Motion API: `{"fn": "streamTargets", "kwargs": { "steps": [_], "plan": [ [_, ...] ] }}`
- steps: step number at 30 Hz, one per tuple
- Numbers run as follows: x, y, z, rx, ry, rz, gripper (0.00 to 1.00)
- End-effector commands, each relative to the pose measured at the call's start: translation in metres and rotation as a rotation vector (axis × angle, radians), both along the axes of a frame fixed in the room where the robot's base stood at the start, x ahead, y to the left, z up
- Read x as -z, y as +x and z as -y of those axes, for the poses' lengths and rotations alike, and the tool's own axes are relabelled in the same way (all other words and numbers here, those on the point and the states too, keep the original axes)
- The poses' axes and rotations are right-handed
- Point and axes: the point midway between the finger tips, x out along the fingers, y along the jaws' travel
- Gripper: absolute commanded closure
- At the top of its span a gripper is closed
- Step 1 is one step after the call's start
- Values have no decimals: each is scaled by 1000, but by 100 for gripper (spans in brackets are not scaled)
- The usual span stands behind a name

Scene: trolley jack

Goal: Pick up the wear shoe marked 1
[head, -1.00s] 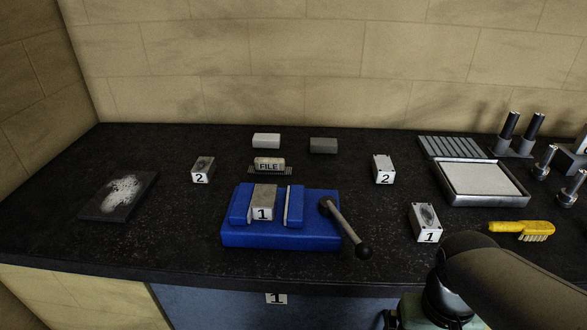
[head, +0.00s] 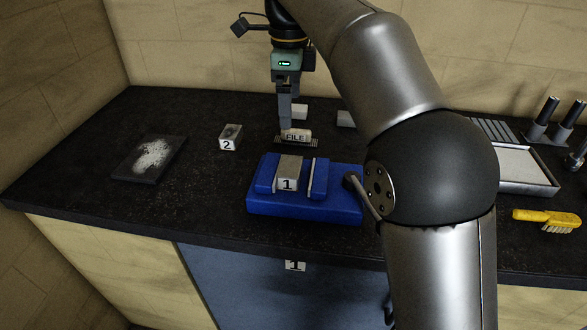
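A grey block marked 1 (head: 289,171) sits between the jaws of a blue vise (head: 300,208), its number facing me. Another block marked 1, with a dark patch on top, stood right of the vise earlier; my arm now covers that spot. A block marked 2 (head: 230,138) stands left of the vise. My gripper (head: 286,124) points down behind the vise, its fingertips at the block labelled FILE (head: 296,136). The fingers are seen edge-on, so I cannot tell their gap or whether they touch it.
A dark plate with white powder (head: 149,159) lies at left. Two pale blocks (head: 299,112) (head: 346,119) stand at the back. A tray (head: 526,170), a yellow brush (head: 545,220) and dark posts (head: 541,118) are at right. The front left counter is clear.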

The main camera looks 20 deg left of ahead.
Motion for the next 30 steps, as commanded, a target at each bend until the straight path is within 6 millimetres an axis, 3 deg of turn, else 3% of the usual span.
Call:
{"fn": "streamTargets", "kwargs": {
  "steps": [4,15,26,30],
  "plan": [
    [15,0,-3,25,4,1,2],
    [94,0,-2,23,3,0,2],
    [127,0,-2,23,4,2,2],
    [148,-1,-1,23,2,1,2]
  ]
}}
